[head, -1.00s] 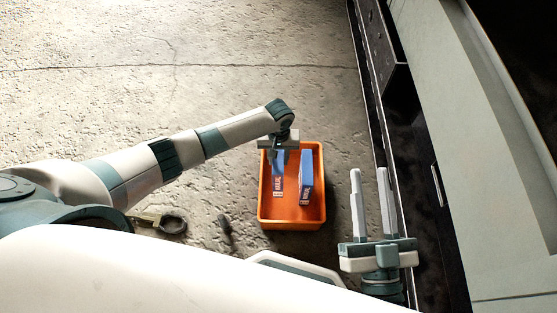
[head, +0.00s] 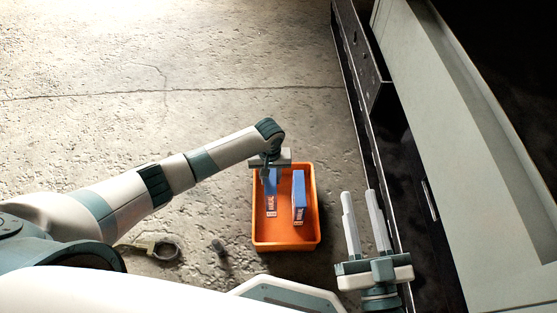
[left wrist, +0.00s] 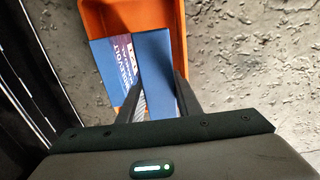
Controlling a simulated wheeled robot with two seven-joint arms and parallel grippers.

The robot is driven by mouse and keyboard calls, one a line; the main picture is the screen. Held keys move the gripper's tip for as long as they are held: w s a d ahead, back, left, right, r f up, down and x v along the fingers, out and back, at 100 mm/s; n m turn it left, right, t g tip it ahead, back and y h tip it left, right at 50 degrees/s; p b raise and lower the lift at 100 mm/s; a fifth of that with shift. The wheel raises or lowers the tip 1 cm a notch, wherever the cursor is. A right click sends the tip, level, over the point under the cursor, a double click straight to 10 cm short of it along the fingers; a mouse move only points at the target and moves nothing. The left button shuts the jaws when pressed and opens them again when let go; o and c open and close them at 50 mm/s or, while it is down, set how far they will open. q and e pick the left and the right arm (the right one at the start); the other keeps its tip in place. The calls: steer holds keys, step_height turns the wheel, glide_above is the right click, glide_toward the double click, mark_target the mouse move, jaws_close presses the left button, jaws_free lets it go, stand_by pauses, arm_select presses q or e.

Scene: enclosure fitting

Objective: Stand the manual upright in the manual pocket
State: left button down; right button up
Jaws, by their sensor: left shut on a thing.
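Two blue manuals with white and red print stand side by side in an orange bin (head: 284,244). My left gripper (head: 268,172) reaches down into the bin and is shut on the left manual (head: 271,199). In the left wrist view this manual (left wrist: 154,62) is between the fingers, still within the bin. The other manual (head: 299,196) is just right of it; in the left wrist view its printed cover (left wrist: 112,62) shows at left. My right gripper (head: 366,222) is open and empty, right of the bin. I cannot clearly identify the manual pocket.
A pale cabinet panel (head: 440,120) with a dark recess runs along the right. A dark box-like part (head: 372,85) sits on its near edge. A ring-ended object (head: 163,250) and a small dark cylinder (head: 219,246) lie left of the bin. The concrete floor beyond is clear.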

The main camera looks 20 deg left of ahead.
arm_select(q)
steer(key=shift+m, duration=0.3)
steer(key=w+r, duration=0.1)
steer(key=r, duration=0.2)
steer(key=w+r, duration=0.2)
steer(key=r, duration=0.1)
steer(key=w+r, duration=0.1)
steer(key=r, duration=0.2)
steer(key=shift+w+d+r, duration=0.3)
steer(key=shift+w+d, duration=0.05)
step_height(320, 180, up, 21)
steer(key=a+m, duration=0.1)
steer(key=m, duration=0.1)
steer(key=s+a+r, duration=0.3)
steer(key=s+r, duration=0.3)
steer(key=r, duration=0.3)
steer(key=shift+s+a+r+m, duration=0.15)
steer(key=shift+s+a+m, duration=0.05)
steer(key=shift+a+m, duration=0.15)
steer(key=shift+s, duration=0.1)
